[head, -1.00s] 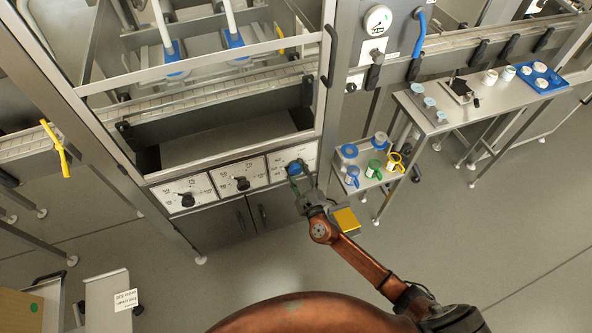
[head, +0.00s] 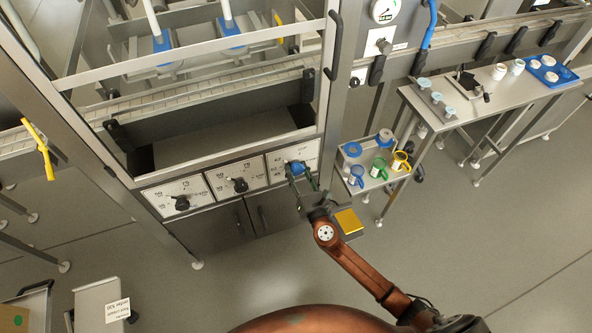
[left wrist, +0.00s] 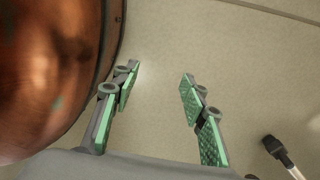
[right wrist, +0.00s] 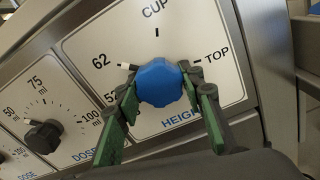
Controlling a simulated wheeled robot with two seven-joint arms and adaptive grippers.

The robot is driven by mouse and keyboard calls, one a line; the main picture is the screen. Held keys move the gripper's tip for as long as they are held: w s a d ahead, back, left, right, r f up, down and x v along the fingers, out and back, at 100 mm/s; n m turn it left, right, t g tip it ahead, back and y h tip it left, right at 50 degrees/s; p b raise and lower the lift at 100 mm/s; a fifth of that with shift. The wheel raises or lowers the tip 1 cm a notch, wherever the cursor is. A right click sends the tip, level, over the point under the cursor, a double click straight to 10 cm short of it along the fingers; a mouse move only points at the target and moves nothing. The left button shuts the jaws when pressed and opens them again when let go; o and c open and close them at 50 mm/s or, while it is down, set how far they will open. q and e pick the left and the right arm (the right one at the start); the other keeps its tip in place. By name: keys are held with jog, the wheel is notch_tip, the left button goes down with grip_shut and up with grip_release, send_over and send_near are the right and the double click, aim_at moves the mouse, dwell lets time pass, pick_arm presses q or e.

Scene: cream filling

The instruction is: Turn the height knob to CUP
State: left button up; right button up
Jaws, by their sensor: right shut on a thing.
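The blue height knob (right wrist: 158,82) sits on the HEIGHT dial plate (right wrist: 222,82), marked 52, 62, CUP and TOP. CUP is at the top of the dial. A small white-tipped pointer (right wrist: 127,66) shows at the knob's left, beside 62. My right gripper (right wrist: 160,98) is shut on the knob, one finger at its lower left and one at its right. In the head view the knob (head: 298,169) is at the right end of the panel row, with my right gripper (head: 303,178) on it. My left gripper (left wrist: 160,92) is open and empty above the floor.
Two dose dials with black knobs (head: 240,185) (head: 182,203) lie left of the height dial. A metal post stands right of the panel. A small shelf with coloured mugs (head: 378,167) and a side table (head: 450,112) are further right. The floor in front is open.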

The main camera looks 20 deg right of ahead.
jog(key=m+b, duration=0.1)
jog(key=m, duration=0.1)
jog(key=m+b, duration=0.1)
jog(key=m, duration=0.2)
jog(key=shift+a+f+m, duration=0.1)
jog(key=shift+f+m, duration=0.1)
jog(key=shift+m, duration=0.1)
jog(key=shift+m+b, duration=0.35)
jog(key=shift+m, duration=0.55)
jog(key=m, duration=0.2)
jog(key=shift+r+m, duration=0.1)
jog(key=shift+m, duration=0.2)
pick_arm(q)
jog(key=w+r, duration=0.5)
jog(key=w, duration=0.2)
jog(key=shift+w+d+r+b, duration=0.25)
jog(key=shift+d+r+b, duration=0.05)
jog(key=shift+d+b, duration=0.1)
pick_arm(e)
jog(key=shift+r+m, duration=0.1)
jog(key=shift+m, duration=1.9)
pick_arm(q)
jog(key=shift+w+r, duration=0.1)
pick_arm(e)
jog(key=o, duration=1.1)
jog(key=shift+o, duration=0.5)
pick_arm(q)
jog(key=shift+s+a, duration=0.15)
jog(key=shift+s, duration=0.1)
